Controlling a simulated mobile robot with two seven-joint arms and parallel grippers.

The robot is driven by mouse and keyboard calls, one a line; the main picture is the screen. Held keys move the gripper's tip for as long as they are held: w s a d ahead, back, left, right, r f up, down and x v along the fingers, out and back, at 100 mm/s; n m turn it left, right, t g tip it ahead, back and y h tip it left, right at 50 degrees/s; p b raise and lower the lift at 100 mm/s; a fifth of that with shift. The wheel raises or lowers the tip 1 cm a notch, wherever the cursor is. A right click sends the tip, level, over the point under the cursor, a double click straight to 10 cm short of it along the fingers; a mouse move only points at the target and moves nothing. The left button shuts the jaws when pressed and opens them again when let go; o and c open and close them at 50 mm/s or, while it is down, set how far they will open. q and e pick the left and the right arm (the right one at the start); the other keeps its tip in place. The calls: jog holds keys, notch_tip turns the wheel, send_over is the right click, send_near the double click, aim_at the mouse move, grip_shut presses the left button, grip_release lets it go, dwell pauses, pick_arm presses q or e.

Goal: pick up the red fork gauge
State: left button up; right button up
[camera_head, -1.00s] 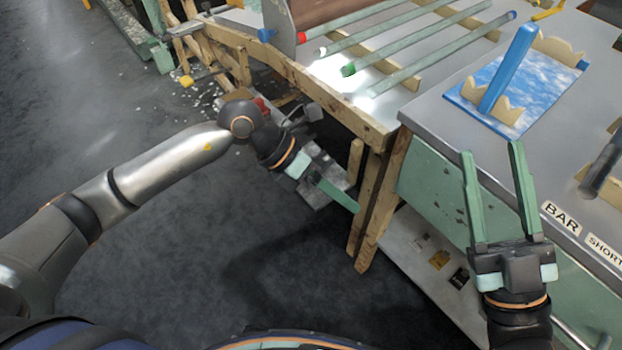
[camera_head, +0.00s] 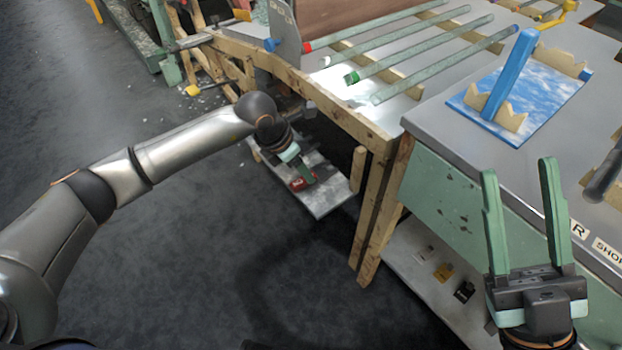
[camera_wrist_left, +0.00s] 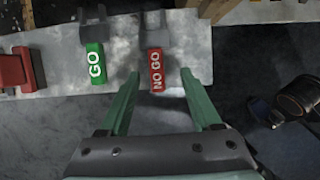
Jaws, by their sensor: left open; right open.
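The red fork gauge, marked NO GO (camera_wrist_left: 156,70), lies on a grey shelf in the left wrist view, its dark fork pointing away from me. My left gripper (camera_wrist_left: 160,76) is open, with one finger on each side of the red handle. I cannot tell whether the fingers touch it or how high they are. In the head view my left gripper (camera_head: 299,164) is over the low shelf, with a red piece (camera_head: 302,183) right by its fingers. A green fork gauge marked GO (camera_wrist_left: 95,64) lies to the left. My right gripper (camera_head: 518,168) is open and empty.
A red block (camera_wrist_left: 18,70) sits left of the green gauge. The low shelf (camera_head: 330,200) has wooden legs (camera_head: 372,215) to its right. Above is a bench with green glass tubes (camera_head: 415,50). A grey-topped bench (camera_head: 440,110) is near my right gripper.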

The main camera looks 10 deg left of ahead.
pick_arm(q)
jog(key=x, duration=0.1)
jog(key=b+x, duration=0.1)
jog(key=x, duration=0.3)
jog(key=shift+w+a+f+b, duration=0.1)
jog(key=shift+a+b, duration=0.2)
jog(key=shift+b, duration=0.1)
jog(key=shift+c, duration=0.3)
grip_shut()
